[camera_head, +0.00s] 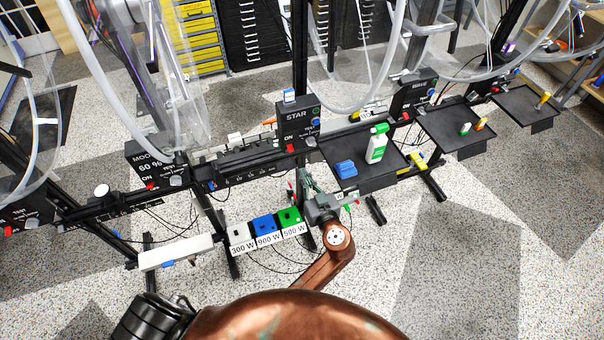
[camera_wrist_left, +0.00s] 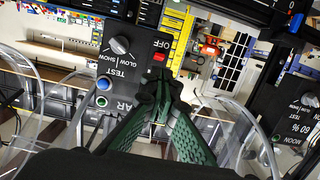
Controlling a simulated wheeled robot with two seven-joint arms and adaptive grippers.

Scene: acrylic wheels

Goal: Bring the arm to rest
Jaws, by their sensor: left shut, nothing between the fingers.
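My left gripper (camera_head: 306,180) is in front of the rail, below the black STAR box (camera_head: 297,122), on a copper-coloured arm. In the left wrist view its green ribbed fingers (camera_wrist_left: 158,92) are together, with nothing between them. That view also shows the STAR box (camera_wrist_left: 120,62), with a grey knob and a red switch (camera_wrist_left: 159,57) close to the fingertips in the picture. Whether the fingers touch the box cannot be told. My right gripper is in neither view.
White, blue (camera_head: 264,223) and green (camera_head: 289,216) blocks labelled 300 W, 900 W and 500 W sit left of the gripper. A black tray (camera_head: 350,176) with a spray bottle (camera_head: 377,143) and blue block is to the right. Clear acrylic wheels stand behind. Speckled floor in front is open.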

